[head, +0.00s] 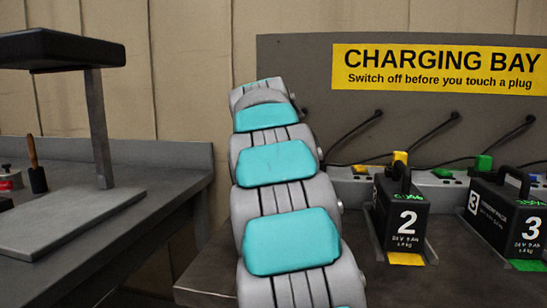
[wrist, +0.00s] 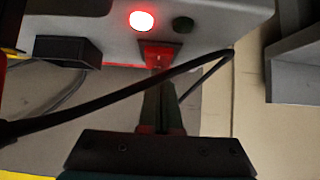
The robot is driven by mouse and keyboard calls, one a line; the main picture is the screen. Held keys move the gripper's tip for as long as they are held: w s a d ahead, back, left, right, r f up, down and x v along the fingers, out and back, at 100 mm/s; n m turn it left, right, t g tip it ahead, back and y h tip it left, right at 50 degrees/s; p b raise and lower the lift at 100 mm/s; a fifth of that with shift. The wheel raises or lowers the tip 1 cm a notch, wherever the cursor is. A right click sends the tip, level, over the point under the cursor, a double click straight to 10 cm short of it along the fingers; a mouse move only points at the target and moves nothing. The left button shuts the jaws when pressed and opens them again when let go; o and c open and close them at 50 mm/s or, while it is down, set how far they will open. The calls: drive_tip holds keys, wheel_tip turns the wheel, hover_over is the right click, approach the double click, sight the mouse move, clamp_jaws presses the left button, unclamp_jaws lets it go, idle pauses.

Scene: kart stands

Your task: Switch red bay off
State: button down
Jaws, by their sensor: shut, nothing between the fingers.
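In the wrist view a red switch (wrist: 160,55) sits on the edge of a grey charger box (wrist: 235,22). A red lamp (wrist: 142,20) beside it is lit, and a green lamp (wrist: 183,24) is dark. My gripper (wrist: 159,78) is shut and empty, its fingertips right at the red switch; I cannot tell whether they touch it. A black cable (wrist: 100,108) crosses in front of the fingers. In the head view my arm hides the gripper and the red bay.
Battery pack 2 (head: 406,222) with yellow marks and battery pack 3 (head: 515,220) with green marks stand right of my arm, cables behind them. A charging bay sign (head: 440,70) hangs above. A grey bench with a black-topped stand (head: 100,130) is at left.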

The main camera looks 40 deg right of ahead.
drive_tip(key=shift+w+f, duration=0.15)
drive_tip(key=shift+d, duration=0.15)
drive_tip(key=shift+w+d+r, duration=0.15)
drive_tip(key=shift+d+r, duration=0.05)
drive_tip(key=shift+w+d+p, duration=0.25)
drive_tip(key=shift+d+p, duration=0.05)
drive_tip(key=shift+p, duration=0.1)
